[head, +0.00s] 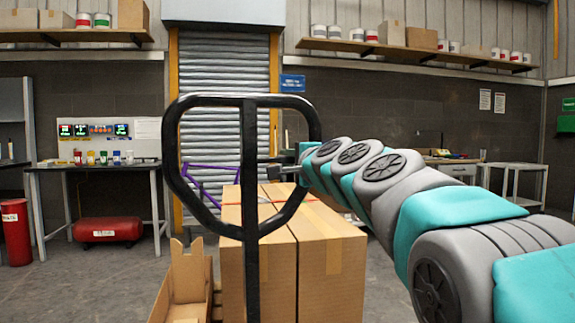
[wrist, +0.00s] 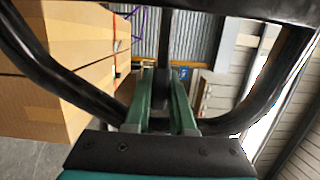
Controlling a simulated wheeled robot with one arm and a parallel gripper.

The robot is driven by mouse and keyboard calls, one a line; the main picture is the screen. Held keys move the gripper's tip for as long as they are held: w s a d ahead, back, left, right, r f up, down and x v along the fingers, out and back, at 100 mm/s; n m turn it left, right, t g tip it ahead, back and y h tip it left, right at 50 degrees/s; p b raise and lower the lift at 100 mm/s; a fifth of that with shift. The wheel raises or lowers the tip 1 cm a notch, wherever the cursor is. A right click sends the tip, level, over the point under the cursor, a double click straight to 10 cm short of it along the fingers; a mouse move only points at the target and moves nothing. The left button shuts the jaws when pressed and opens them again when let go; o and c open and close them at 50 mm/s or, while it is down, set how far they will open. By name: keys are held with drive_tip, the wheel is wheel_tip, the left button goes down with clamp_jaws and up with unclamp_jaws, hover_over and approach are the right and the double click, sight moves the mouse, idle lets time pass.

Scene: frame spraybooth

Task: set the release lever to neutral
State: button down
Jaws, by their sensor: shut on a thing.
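The black loop handle (head: 172,150) of a pallet truck stands upright in front of me, with a central post (head: 250,220). The release lever (head: 268,160) is a small dark piece beside the post, inside the loop. My gripper (head: 288,167) reaches in from the right at the loop's right side. In the wrist view its green fingers (wrist: 161,90) point into the loop (wrist: 85,88) and are shut on a dark piece that appears to be the lever. The fingers hide most of it, so its exact position is unclear.
Large cardboard boxes (head: 330,250) stand just behind the handle, with an open carton (head: 188,280) at their left. A purple frame (head: 205,178) hangs behind. A workbench (head: 100,166) and red tank (head: 108,229) stand at left.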

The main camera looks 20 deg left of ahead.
drive_tip(key=c, duration=0.8)
unclamp_jaws()
drive_tip(key=shift+o, duration=0.2)
drive_tip(key=shift+s, duration=0.1)
drive_tip(key=b+v, duration=0.1)
drive_tip(key=v, duration=0.6)
drive_tip(key=shift+s+d, duration=0.25)
